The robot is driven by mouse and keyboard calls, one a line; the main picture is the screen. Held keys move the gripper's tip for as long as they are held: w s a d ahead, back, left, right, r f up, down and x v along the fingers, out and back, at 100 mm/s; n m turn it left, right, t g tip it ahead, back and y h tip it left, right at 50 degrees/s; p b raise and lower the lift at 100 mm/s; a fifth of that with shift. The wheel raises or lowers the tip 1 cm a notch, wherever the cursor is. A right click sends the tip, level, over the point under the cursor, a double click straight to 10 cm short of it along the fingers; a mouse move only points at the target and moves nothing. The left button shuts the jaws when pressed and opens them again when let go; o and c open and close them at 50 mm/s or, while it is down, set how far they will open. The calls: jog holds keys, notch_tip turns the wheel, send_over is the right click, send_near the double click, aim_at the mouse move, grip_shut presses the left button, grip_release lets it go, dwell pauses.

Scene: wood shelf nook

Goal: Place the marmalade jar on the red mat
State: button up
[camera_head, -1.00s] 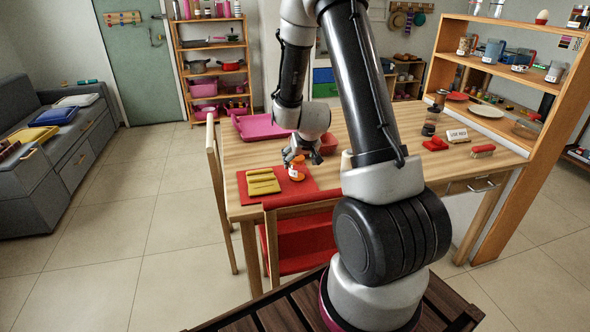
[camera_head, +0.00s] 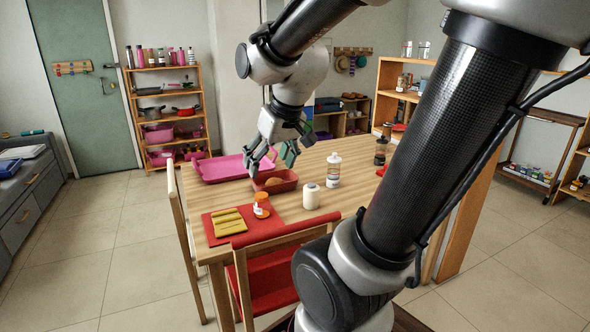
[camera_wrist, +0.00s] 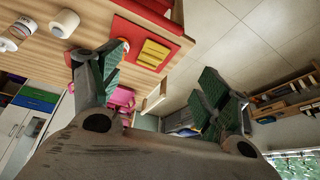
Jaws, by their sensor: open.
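The marmalade jar (camera_head: 261,205), orange with an orange lid and a white label, stands upright at the right part of the red mat (camera_head: 276,217) on the wooden table. A folded yellow cloth (camera_head: 228,222) lies beside it on the same mat. My gripper (camera_head: 262,165) is open and empty, raised above the table behind the mat, apart from the jar. In the wrist view the open fingers (camera_wrist: 165,95) are spread wide. The red mat (camera_wrist: 125,28) and yellow cloth (camera_wrist: 153,54) show there; the jar is largely hidden by a finger.
A red-brown bin (camera_head: 287,186) with something brown in it and a pink tray (camera_head: 224,168) lie near my gripper. A white roll (camera_head: 311,197) and a white bottle (camera_head: 333,170) stand to the right. A chair (camera_head: 275,276) is at the table's front edge.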

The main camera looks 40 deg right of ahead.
jog(key=s+r, duration=0.2)
jog(key=s, duration=0.8)
jog(key=shift+s+a+n+g, duration=0.3)
jog(key=shift+a+g, duration=0.1)
jog(key=shift+a, duration=0.05)
dwell(1.1)
